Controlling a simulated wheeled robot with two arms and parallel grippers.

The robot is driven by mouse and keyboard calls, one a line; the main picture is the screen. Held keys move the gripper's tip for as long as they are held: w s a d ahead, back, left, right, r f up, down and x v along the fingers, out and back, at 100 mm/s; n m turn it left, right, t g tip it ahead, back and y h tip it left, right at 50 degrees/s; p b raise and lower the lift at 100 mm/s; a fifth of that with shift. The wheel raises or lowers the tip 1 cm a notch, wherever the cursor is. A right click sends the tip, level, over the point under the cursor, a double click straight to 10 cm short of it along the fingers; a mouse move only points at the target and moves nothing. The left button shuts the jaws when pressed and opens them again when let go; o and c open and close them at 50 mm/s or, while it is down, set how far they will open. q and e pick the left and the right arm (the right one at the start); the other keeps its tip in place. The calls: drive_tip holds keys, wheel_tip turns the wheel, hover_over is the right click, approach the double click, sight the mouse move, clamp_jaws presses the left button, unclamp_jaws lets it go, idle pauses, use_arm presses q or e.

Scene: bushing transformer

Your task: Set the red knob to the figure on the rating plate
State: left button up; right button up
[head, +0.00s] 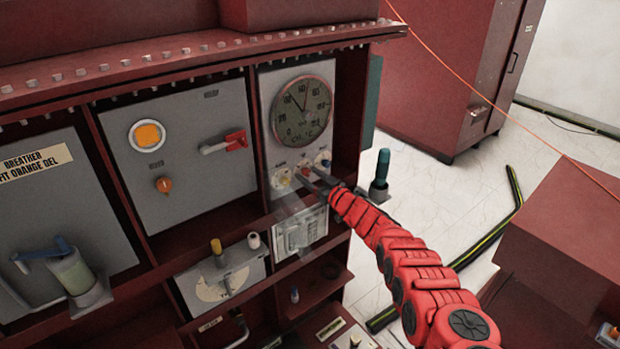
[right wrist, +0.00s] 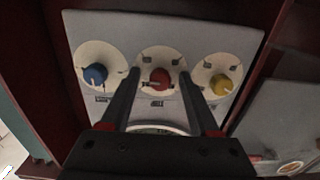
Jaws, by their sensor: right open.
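The red knob (right wrist: 159,79) sits on a pale round dial in the right wrist view, between a blue knob (right wrist: 95,74) and a yellow knob (right wrist: 221,84). My right gripper (right wrist: 159,72) is open, with one finger on each side of the red knob. I cannot tell whether the fingers touch it. In the head view the right gripper (head: 311,179) reaches the knob row below the round gauge (head: 303,110), and its fingers partly hide the red knob. I cannot make out a readable rating plate. My left gripper is not in view.
A teal-topped post (head: 381,170) stands to the right, with open floor beyond.

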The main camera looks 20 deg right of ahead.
clamp_jaws()
idle(0.3)
